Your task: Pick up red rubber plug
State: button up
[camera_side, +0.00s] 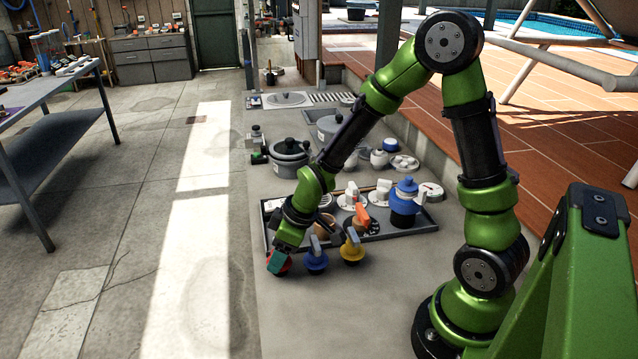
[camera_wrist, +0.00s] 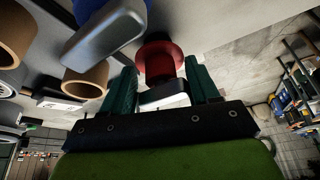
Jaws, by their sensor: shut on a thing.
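The red rubber plug (camera_wrist: 160,62) sits between the two green fingers of my gripper (camera_wrist: 163,88) in the wrist view. My gripper is shut on it. In the side view my gripper (camera_side: 279,262) points down low over the pale floor slab, at the front left corner of the grey tray. Only a sliver of the red plug (camera_side: 286,266) shows there, mostly hidden by the fingers. I cannot tell whether the plug touches the slab.
The grey tray (camera_side: 405,231) behind holds several fittings, including a blue-topped one (camera_side: 405,205). A grey lidded pot (camera_side: 290,160) stands farther back. The slab in front is clear.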

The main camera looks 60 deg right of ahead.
notch_tip(320, 180, up, 10)
jog(key=shift+r, duration=0.1)
dwell(0.4)
jog(key=shift+d, duration=0.1)
jog(key=w+d+f, duration=0.4)
jog(key=w+d, duration=0.1)
jog(key=d, duration=0.3)
jog(key=shift+d, duration=0.4)
jog(key=shift+f, duration=0.3)
dwell(1.2)
jog(key=shift+f, duration=1.5)
